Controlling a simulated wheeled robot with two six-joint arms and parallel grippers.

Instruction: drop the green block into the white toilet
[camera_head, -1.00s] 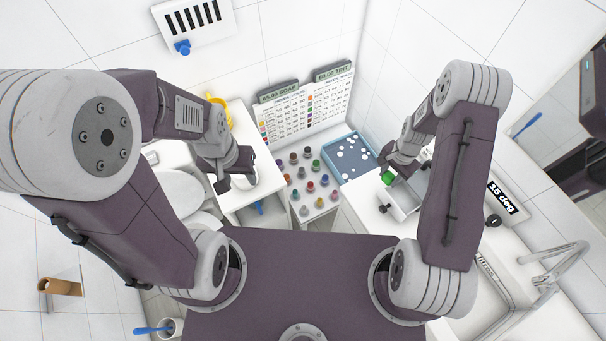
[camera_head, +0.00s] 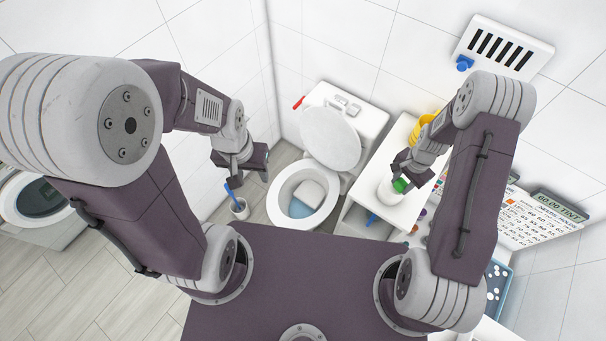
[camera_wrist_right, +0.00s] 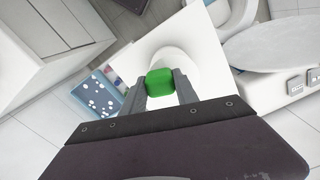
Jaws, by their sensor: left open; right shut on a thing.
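The green block (camera_head: 400,186) is held between the fingers of my right gripper (camera_head: 398,184), above the white cabinet to the right of the toilet. In the right wrist view the green block (camera_wrist_right: 160,83) sits between both fingertips of the right gripper (camera_wrist_right: 160,88). The white toilet (camera_head: 275,203) stands at the centre with its lid (camera_head: 330,138) raised and its bowl open. My left gripper (camera_head: 254,172) is open and empty, to the left of the toilet, above the floor.
A white round object (camera_head: 386,195) stands on the white cabinet (camera_head: 360,200) below the block. A toilet brush holder (camera_head: 240,209) with a blue handle stands on the floor left of the toilet. A washing machine (camera_head: 38,200) is at far left. A yellow item (camera_head: 424,128) is at the cabinet's back.

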